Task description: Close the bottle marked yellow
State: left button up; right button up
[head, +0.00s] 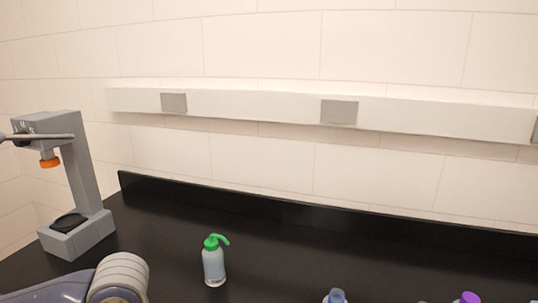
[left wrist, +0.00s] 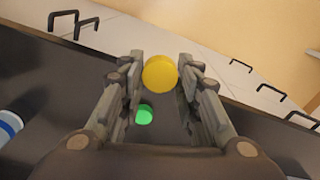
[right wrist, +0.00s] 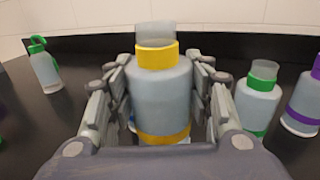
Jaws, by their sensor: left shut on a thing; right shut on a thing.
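The bottle marked yellow (right wrist: 158,95) is grey-blue with a yellow band low on its body and a yellow ring at its neck. Its clear neck shows no cap on top. My right gripper (right wrist: 160,78) is shut on its body, one finger on each side, and the bottle looks upright. My left gripper (left wrist: 160,76) is shut on a round yellow cap (left wrist: 160,73) at its fingertips. The cap and the bottle are not seen together in one view. Neither gripper shows in the head view.
A green-topped wash bottle (head: 213,262) and a grey stand (head: 78,190) are on the black bench. Right of the held bottle are a green-banded bottle (right wrist: 257,98) and a purple-banded bottle (right wrist: 304,105). A green cap (left wrist: 144,115) lies below my left gripper.

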jog(key=shift+a, duration=0.1)
dwell(0.5)
jog(key=s+a+f+n+g+y, duration=0.2)
jog(key=a+n+g+y, duration=0.2)
jog(key=a+n+y, duration=0.4)
jog(key=shift+a+y, duration=1.8)
jog(key=shift+a, duration=1.1)
pick_arm(q)
jog(key=w+d+r+m, duration=0.1)
jog(key=w+d+r, duration=0.2)
jog(key=d+r, duration=0.4)
jog(key=w+d+r+m, duration=0.2)
jog(key=d+r, duration=0.6)
jog(key=d, duration=0.9)
jog(key=shift+w+r, duration=0.3)
jog(key=shift+w, duration=0.15)
